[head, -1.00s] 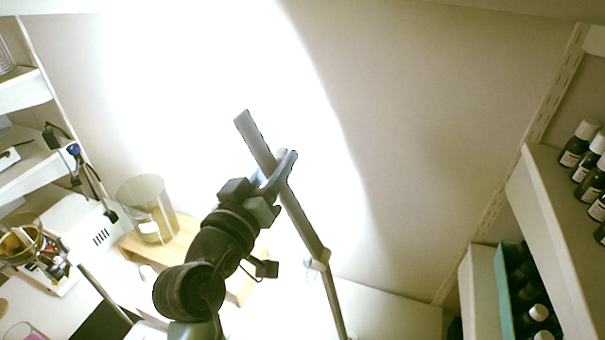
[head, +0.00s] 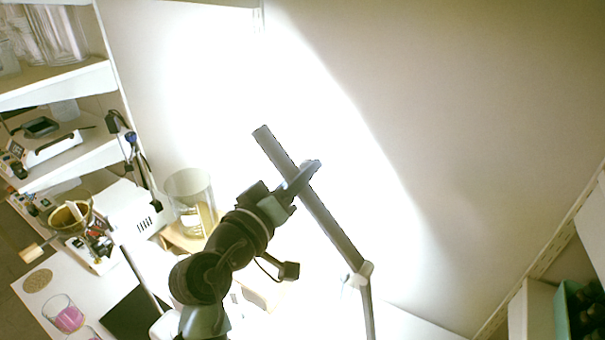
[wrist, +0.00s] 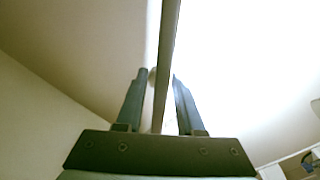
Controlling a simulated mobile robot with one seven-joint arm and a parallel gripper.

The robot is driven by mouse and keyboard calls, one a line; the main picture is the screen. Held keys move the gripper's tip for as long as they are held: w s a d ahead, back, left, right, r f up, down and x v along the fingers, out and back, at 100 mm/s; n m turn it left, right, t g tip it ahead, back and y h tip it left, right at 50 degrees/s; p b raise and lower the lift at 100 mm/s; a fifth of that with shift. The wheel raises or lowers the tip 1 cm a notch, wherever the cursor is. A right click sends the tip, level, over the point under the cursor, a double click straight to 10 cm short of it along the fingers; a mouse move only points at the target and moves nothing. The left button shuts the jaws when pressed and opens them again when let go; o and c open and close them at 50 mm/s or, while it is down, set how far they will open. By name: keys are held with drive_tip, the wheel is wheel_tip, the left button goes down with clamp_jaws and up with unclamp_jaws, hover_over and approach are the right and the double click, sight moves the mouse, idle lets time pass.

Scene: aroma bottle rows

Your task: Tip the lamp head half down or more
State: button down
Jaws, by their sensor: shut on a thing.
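The lamp head (head: 325,222) is a long grey bar in the head view. It slants from upper left down to a pale joint (head: 360,273) on the lamp's thin post (head: 369,318). The bar is bent to the left of the post's line, its free end still pointing up. My gripper (head: 306,180) is shut on the bar along its upper half. In the wrist view the bar (wrist: 168,45) runs between the two fingers (wrist: 160,85). The inner finger contact and the post's foot are hidden.
Shelves with glassware (head: 60,35) and small devices stand at the left. A glass cylinder (head: 191,195), a mortar (head: 70,215) and a pink-filled glass (head: 66,315) stand on the white bench below. A bottle shelf (head: 592,235) is at the right edge. A bright wall lies behind the lamp.

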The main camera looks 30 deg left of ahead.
drive_tip(key=c, duration=0.9)
unclamp_jaws()
drive_tip(key=s+b, duration=0.3)
drive_tip(key=s, duration=1)
drive_tip(key=shift+b, duration=0.3)
